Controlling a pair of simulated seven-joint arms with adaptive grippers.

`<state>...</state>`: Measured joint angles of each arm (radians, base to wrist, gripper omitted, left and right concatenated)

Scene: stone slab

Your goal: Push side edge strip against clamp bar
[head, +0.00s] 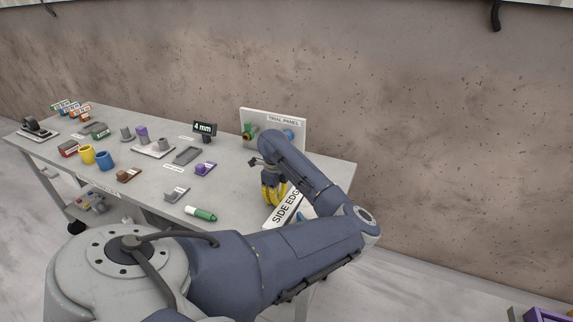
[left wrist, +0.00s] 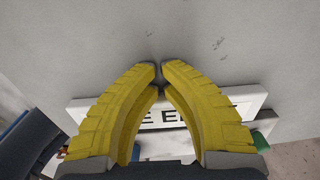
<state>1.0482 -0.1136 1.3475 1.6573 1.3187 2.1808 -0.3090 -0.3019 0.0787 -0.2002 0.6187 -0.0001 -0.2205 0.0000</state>
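The white side edge strip (head: 284,209), lettered "SIDE EDGE", lies near the right front of the table. In the left wrist view the strip (left wrist: 242,104) runs across behind my yellow fingers, which hide part of its lettering. My left gripper (head: 272,203) points down beside the strip's far left side. Its fingertips (left wrist: 160,70) are together with nothing visible between them. I cannot tell whether they touch the strip. I cannot make out a clamp bar; my left arm covers part of that area. My right gripper is not in view.
A white trial panel (head: 272,118) stands at the back right of the grey table (head: 225,176). A green marker (head: 201,213) lies near the front edge. A purple block (head: 205,169), a 4 mm display (head: 204,130) and yellow and blue cups (head: 104,160) stand farther left.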

